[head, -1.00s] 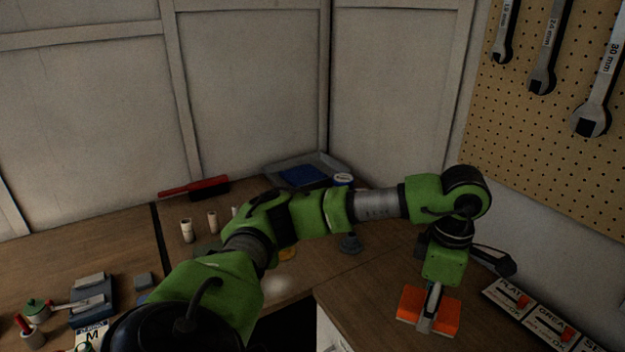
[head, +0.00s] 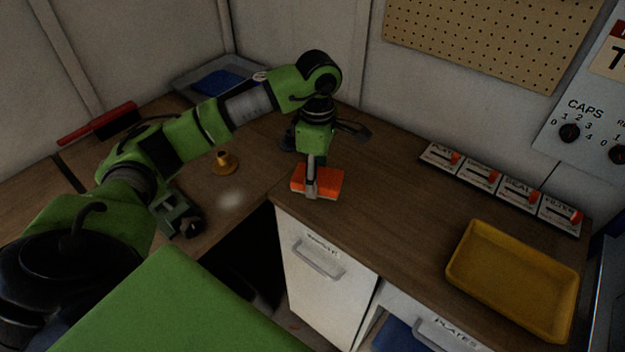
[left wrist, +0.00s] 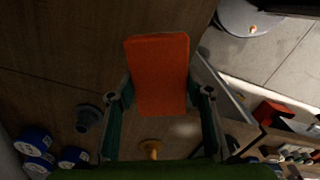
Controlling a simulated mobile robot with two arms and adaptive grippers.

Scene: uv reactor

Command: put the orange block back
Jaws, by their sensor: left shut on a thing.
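The orange block (head: 330,184) is in my left gripper (head: 313,193), over the wooden counter near its inner corner. In the left wrist view the orange block (left wrist: 158,72) lies flat-faced between the two fingers of my left gripper (left wrist: 158,95), which is shut on it. I cannot tell whether the block touches the counter or hangs just above it. My right gripper is not in view.
A yellow tray (head: 515,275) stands on the counter's right part, with a row of labelled cards (head: 500,187) behind it. A yellow-brown knobbed piece (head: 225,164) stands on the left worktop. White drawers (head: 320,265) are below the counter. The middle counter is clear.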

